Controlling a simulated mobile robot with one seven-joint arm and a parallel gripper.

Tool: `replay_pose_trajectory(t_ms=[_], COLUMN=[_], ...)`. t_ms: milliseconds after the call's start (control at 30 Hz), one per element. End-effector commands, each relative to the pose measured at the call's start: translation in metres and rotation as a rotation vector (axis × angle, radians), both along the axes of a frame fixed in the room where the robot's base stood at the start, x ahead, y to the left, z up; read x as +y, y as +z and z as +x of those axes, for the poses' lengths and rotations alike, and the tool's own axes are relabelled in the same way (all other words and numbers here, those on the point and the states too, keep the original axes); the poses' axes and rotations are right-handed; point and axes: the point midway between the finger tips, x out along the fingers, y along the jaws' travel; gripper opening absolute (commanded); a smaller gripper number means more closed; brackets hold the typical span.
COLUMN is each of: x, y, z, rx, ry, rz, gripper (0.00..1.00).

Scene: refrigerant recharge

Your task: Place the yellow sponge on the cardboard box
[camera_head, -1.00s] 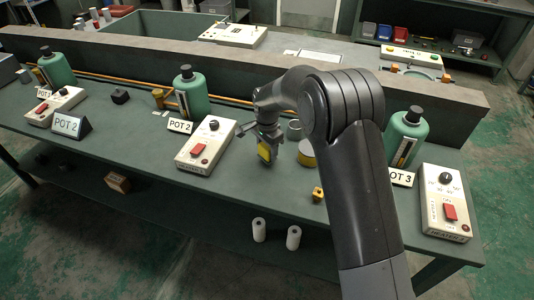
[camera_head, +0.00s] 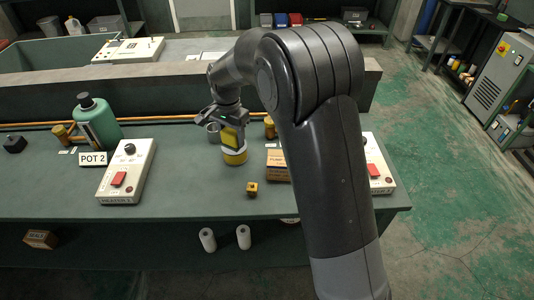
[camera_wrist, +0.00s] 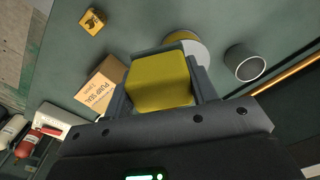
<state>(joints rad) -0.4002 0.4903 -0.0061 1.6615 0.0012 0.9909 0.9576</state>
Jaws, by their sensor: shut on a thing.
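My gripper (camera_head: 229,133) is shut on the yellow sponge (camera_wrist: 160,82), which sits between both fingers in the wrist view. The sponge also shows in the head view (camera_head: 231,138), held above the bench in front of a round tin. A cardboard box (camera_wrist: 103,86) with "PUMP SEAL" print rests on the bench, left of the sponge in the wrist view and apart from it. In the head view the box (camera_head: 278,166) is right of the gripper, its right part hidden by my arm.
Near the sponge stand a yellow-and-white tin (camera_head: 235,157), a grey cup (camera_wrist: 245,64) and a small yellow block (camera_head: 251,189). A heater box (camera_head: 127,172) and green bottle (camera_head: 98,122) are left. Another carton (camera_head: 40,239) lies on the lower shelf.

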Motion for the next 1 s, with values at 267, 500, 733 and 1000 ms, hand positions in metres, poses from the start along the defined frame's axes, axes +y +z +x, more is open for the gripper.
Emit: replay_pose_trajectory(t_ms=[267,500,733,1000], x=[-0.133,-0.227,-0.259,-0.216], y=[0.039,0.062,0.068,0.039], z=[-0.014,-0.050,-0.069,-0.051], rx=[-0.005,-0.004,-0.001,0.003], ry=[-0.110,-0.189,-0.220,-0.216], rz=[-0.004,-0.001,0.002,0.002], gripper=[0.29,0.29,0.29,0.29])
